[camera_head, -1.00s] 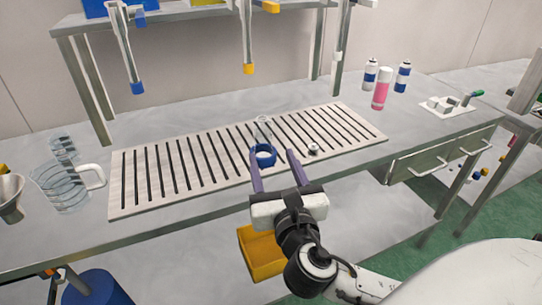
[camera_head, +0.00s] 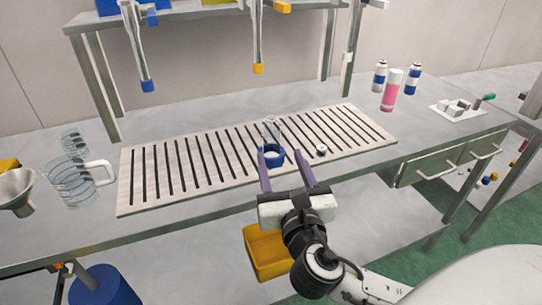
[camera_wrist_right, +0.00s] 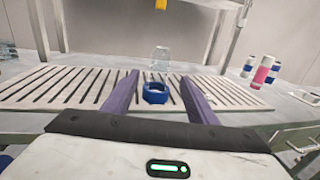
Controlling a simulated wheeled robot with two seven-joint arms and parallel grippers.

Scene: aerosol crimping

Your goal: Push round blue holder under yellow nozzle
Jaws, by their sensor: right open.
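The round blue holder (camera_head: 273,155) sits on the slotted white grate (camera_head: 150,205). In the right wrist view the holder (camera_wrist_right: 155,93) shows between my two purple fingers. My right gripper (camera_head: 286,152) is open, with one finger on each side of the holder; I cannot tell whether they touch it. The yellow nozzle (camera_head: 258,69) hangs from the upper shelf, behind and a little left of the holder. Its tip also shows at the top of the right wrist view (camera_wrist_right: 161,4). A clear cup (camera_head: 271,130) stands just behind the holder. My left gripper is out of view.
A small white-topped piece (camera_head: 321,150) lies right of the fingers. A blue nozzle (camera_head: 148,86) hangs at left. Jugs (camera_head: 78,180) and a funnel (camera_head: 15,190) stand at left. Spray cans (camera_head: 390,90) stand back right. The grate's left half is clear.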

